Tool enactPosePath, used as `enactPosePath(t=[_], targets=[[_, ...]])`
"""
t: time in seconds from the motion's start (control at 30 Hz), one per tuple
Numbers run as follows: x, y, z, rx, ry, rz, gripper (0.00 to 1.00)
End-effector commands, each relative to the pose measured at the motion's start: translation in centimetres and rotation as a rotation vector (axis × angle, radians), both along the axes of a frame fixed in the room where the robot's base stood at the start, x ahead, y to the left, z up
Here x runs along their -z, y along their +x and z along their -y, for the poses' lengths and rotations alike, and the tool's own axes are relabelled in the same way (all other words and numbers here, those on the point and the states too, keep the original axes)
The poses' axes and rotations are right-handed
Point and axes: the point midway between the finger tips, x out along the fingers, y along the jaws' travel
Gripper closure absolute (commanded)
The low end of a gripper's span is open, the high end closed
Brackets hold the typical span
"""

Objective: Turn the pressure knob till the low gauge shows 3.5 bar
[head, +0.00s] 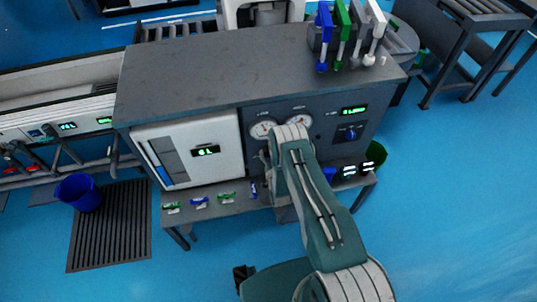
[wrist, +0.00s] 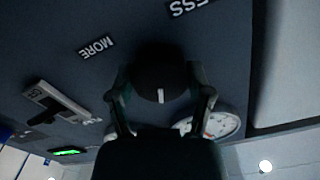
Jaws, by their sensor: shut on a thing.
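The black pressure knob (wrist: 158,62) has a short white mark and sits between the two fingers of my gripper (wrist: 162,88) in the wrist view. The fingers are closed on its sides. The wrist view is upside down, with a "MORE" label on the left and a partly cut "...ESS" label at the top. Two round white gauges, a left one (head: 262,129) and a right one (head: 297,119), show in the head view. One gauge (wrist: 218,123) is partly hidden behind my gripper in the wrist view. I cannot read its value or tell which gauge is low.
The grey bench (head: 235,62) carries blue, green and white levers at its right end. A white box with a display (head: 205,150) is left of the gauges. A blue knob (head: 350,133) sits under a green display (head: 354,111). Small items lie on the lower shelf (head: 237,207).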

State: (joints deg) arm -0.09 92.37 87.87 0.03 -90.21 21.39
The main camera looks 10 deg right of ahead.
Motion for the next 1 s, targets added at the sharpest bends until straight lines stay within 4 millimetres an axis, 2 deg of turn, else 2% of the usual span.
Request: enactPosePath(t=[0.5,0.7,1.0], targets=[[-0.19,0.23,0.02,0.002,0.458,0.005,0.81],[-0.16,0.24,0.05,0.003,0.576,0.004,0.81],[-0.15,0.21,0.12,0.005,0.663,0.002,0.81]])
